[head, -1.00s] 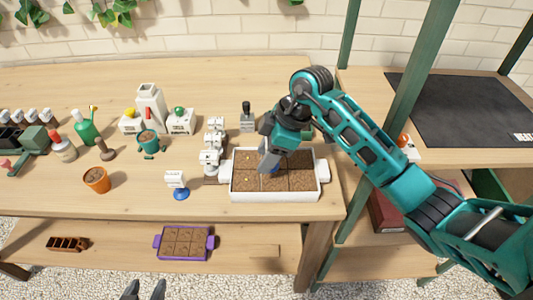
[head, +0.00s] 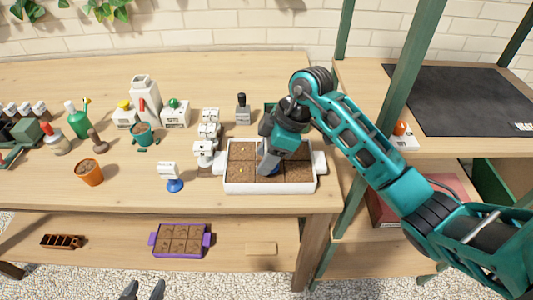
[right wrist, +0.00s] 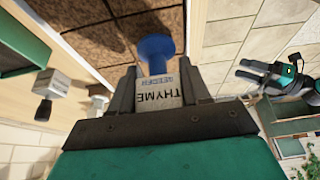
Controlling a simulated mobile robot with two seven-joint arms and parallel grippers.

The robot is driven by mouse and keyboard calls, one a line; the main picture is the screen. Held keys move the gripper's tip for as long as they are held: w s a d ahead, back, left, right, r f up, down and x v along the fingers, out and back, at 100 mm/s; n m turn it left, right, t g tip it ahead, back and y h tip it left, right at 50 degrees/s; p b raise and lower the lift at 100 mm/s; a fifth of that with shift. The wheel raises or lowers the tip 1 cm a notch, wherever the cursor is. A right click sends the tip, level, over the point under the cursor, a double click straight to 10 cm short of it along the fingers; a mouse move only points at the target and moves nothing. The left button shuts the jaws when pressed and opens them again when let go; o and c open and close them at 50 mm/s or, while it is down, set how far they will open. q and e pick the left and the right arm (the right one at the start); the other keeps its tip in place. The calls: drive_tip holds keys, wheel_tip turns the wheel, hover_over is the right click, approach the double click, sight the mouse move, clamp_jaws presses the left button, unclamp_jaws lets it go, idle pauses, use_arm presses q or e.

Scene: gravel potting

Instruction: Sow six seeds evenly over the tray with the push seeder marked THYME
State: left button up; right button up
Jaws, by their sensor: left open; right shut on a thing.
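My right gripper (head: 268,166) is shut on the push seeder (right wrist: 158,88), a pale block with a blue end (right wrist: 155,46). The right wrist view shows the word THYME on it, upside down. The blue end points at the brown soil of the white tray (head: 270,187); I cannot tell whether it touches. In the head view the gripper is over the middle column, toward the front, and hides part of the soil. Small pale seeds (head: 241,171) show in the left column. My left gripper (head: 142,292) is open and empty at the bottom edge.
White labelled blocks (head: 206,145) stand close left of the tray. A purple tray (head: 181,240) lies on the lower shelf. A green shelf post (head: 398,100) stands right of the tray.

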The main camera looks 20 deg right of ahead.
idle(0.3)
drive_tip(key=shift+f, duration=0.6)
idle(0.9)
drive_tip(key=shift+f, duration=0.1)
idle(1.0)
drive_tip(key=shift+p, duration=0.3)
drive_tip(key=shift+r+p, duration=0.85)
drive_tip(key=shift+p, duration=0.15)
drive_tip(key=shift+r, duration=0.7)
